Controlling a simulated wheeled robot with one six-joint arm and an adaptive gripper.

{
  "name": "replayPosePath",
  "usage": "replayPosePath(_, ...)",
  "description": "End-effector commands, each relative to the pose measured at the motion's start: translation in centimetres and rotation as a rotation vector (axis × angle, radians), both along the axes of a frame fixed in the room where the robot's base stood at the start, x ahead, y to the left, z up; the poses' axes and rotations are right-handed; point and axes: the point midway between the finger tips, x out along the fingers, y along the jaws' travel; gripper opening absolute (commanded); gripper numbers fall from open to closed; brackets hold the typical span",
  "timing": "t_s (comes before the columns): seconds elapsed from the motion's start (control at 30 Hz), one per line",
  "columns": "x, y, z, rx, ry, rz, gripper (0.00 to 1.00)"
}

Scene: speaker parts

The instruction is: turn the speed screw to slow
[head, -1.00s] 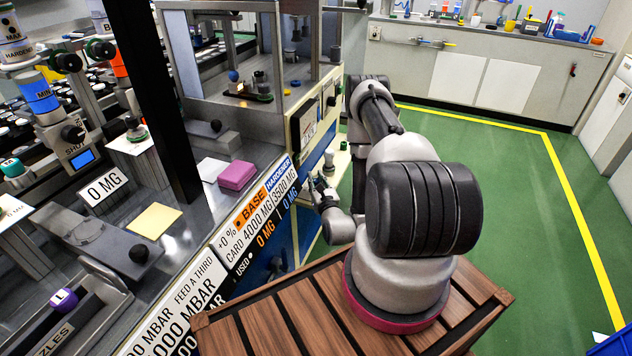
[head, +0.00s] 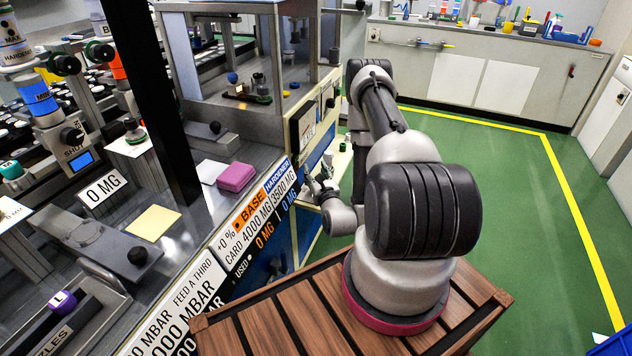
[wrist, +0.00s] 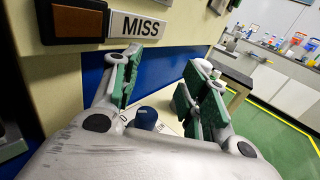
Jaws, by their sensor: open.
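I cannot pick out the speed screw for certain in either view. In the wrist view a dark blue round-topped part (wrist: 147,116) stands low between the bases of my fingers, apart from the fingertips; I cannot tell whether it is the screw. My gripper (wrist: 161,82) is open, with its green-padded fingers spread and nothing between the tips. It faces the cream and blue front of the machine. In the head view my gripper (head: 315,187) is small beside the machine's right end, partly hidden by my arm.
A "MISS" label (wrist: 139,26) and a brown window (wrist: 76,20) sit on the cream panel (wrist: 190,25) above the fingers. A pale ledge (wrist: 172,126) lies below. A pink block (head: 236,177) rests on the bench. Green floor (head: 500,180) is clear to the right.

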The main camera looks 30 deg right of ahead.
Motion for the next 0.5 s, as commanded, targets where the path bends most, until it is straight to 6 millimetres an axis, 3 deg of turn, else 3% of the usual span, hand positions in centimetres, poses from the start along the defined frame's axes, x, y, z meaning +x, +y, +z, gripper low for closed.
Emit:
replayPosePath(0.1, 0.0, -0.1, 2.6, 0.0, -0.001, 0.0, 0.44)
replayPosePath(0.23, 0.0, -0.1, 4.5, -0.001, -0.001, 0.0, 0.44)
replayPosePath(0.5, -0.1, -0.1, 5.7, 0.0, 0.001, 0.0, 0.44)
